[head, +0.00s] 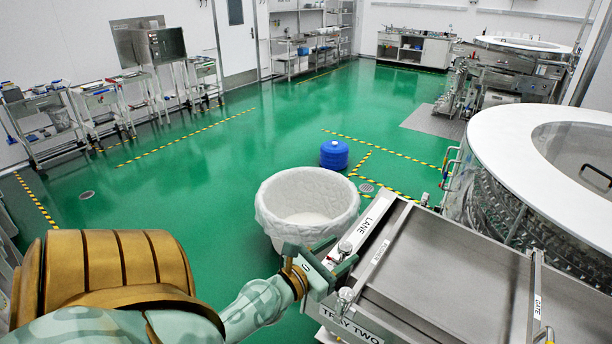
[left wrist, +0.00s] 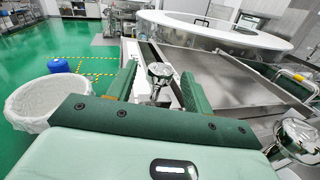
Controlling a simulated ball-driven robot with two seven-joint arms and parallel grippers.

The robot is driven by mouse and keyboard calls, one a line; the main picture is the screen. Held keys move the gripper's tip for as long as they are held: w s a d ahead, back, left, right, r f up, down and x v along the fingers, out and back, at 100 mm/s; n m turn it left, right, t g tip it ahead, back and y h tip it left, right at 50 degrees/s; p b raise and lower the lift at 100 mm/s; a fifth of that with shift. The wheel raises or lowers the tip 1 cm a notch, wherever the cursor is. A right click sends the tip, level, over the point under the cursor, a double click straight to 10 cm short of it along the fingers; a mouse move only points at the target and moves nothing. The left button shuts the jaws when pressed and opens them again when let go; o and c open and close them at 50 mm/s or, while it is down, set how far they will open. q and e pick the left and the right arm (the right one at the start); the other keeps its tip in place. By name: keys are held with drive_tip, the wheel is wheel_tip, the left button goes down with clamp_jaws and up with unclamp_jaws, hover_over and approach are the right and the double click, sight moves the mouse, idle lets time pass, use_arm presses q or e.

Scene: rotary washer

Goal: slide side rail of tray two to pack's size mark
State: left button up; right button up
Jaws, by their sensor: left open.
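Tray two (head: 465,245) is a grey metal tray with a "TRAY TWO" label on its front edge. Its side rail (head: 391,236) is a long metal strip along the left, beside a white strip marked "LANE" (head: 368,222). Two round metal knobs stand near the front left, a far one (head: 345,247) and a near one (head: 346,294). My left gripper (head: 333,259) is open at the far knob. In the left wrist view, a shiny knob (left wrist: 160,72) shows between its green fingers; contact is unclear. The pack's size mark cannot be made out. My right gripper is not in view.
A white lined bin (head: 306,203) stands just left of the tray, with a blue drum (head: 334,154) behind it. A large white-topped round machine (head: 490,150) stands beyond the tray. A "GATE" strip (head: 536,290) crosses the tray's right part. Green floor is open behind.

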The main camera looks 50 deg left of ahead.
use_arm(q)
drive_tip(key=s+b, duration=0.8)
drive_tip(key=s, duration=0.5)
drive_tip(key=shift+s+d+b, duration=0.35)
drive_tip(key=shift+s+b, duration=0.05)
